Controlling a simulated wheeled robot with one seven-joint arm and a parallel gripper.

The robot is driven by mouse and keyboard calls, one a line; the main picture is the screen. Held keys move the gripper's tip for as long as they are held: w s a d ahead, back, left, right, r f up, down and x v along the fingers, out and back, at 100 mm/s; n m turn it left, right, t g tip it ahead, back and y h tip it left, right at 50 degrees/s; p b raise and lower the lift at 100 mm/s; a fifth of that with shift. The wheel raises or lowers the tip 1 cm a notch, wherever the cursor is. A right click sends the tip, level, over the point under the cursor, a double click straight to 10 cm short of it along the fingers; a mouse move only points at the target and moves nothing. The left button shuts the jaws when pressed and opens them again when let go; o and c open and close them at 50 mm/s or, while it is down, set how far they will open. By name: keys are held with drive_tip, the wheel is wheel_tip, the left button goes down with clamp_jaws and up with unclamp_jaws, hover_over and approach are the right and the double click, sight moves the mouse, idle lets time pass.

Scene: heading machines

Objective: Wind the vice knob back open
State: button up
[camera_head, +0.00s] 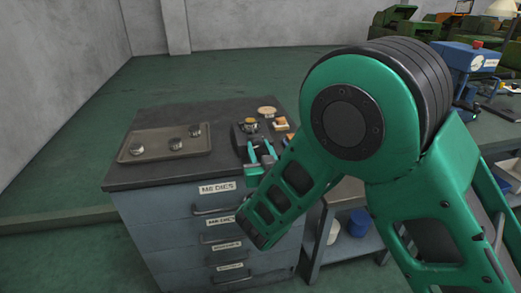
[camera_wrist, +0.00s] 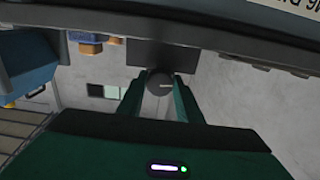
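The vice, a dark block (camera_wrist: 163,53), shows in the wrist view with a grey round knob (camera_wrist: 160,83) on its near side. My gripper (camera_wrist: 161,88) has its two green fingers on either side of the knob. The knob fills the gap between the fingertips, so the gripper looks shut on it. In the head view, my gripper (camera_head: 260,149) is at the front edge of the cabinet top, against the dark vice (camera_head: 241,140). The knob is hidden there by the fingers, and the jaw gap cannot be made out.
The vice stands on a dark-topped drawer cabinet (camera_head: 150,116). A tray (camera_head: 138,154) with three small round parts lies to its left. Small yellow and orange pieces (camera_head: 281,124) lie behind the vice. A workbench (camera_head: 497,128) with a blue machine (camera_head: 466,57) stands at right.

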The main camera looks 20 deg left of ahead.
drive_tip(key=shift+n, duration=0.3)
drive_tip(key=shift+c, duration=0.4)
drive_tip(key=n, duration=0.2)
drive_tip(key=shift+n, duration=0.4)
drive_tip(key=n, duration=0.4)
drive_tip(key=shift+d, duration=0.1)
drive_tip(key=n, duration=0.4)
drive_tip(key=shift+n, duration=0.4)
drive_tip(key=shift+d+n, duration=0.1)
drive_tip(key=shift+n, duration=1.6)
drive_tip(key=shift+w, duration=0.1)
drive_tip(key=o, duration=1)
drive_tip(key=shift+o, duration=0.2)
